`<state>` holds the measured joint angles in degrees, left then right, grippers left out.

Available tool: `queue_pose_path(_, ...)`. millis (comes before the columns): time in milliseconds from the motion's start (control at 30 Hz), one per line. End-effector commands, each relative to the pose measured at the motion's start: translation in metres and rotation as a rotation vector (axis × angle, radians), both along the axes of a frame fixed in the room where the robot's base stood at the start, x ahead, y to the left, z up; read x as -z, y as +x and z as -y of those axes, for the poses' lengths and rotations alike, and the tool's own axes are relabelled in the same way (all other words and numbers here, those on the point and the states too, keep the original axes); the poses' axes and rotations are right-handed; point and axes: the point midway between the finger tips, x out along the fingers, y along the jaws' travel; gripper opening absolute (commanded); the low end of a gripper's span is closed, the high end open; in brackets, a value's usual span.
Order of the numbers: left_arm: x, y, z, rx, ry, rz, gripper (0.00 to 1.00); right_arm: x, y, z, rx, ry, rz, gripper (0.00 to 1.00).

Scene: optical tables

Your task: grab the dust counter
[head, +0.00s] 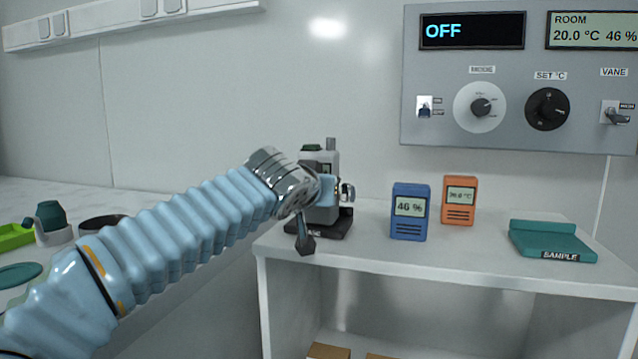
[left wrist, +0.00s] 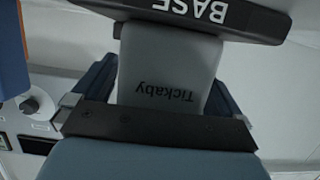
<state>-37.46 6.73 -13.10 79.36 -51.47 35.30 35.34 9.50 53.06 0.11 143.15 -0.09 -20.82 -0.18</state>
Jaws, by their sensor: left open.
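A grey device with a dark green top (head: 312,156), which I take to be the dust counter, stands upright on a black base (head: 335,228) at the left end of the white shelf. In the left wrist view its grey body (left wrist: 165,65) appears upside down, with the word "Tickaby" on it. My left gripper (head: 322,190) is at the device and hides part of it in the head view. In the left wrist view its open jaws (left wrist: 168,85) stand on either side of the grey body; whether they touch it I cannot tell. My right gripper is not in view.
A blue meter (head: 410,222) and an orange meter (head: 459,205) stand to the right of the device. A teal sample case (head: 550,243) lies farther right on the shelf (head: 480,263). A control panel (head: 450,127) hangs on the wall above. Several items lie at the left.

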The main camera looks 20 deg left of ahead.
Motion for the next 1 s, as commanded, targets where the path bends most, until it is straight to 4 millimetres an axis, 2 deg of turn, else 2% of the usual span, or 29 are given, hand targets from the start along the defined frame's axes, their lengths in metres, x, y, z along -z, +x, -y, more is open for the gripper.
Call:
queue_pose_path(167,0.0003,-0.0001,0.0,0.0,0.0,0.0,0.98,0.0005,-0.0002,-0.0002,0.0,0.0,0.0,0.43)
queue_pose_path(667,0.0002,-0.0004,0.0002,0.001,0.0,0.0,0.23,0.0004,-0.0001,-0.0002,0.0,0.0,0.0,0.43)
queue_pose_path(1000,-0.0066,-0.0005,0.0004,0.002,-0.002,0.003,0.23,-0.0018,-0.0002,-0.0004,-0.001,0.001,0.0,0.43)
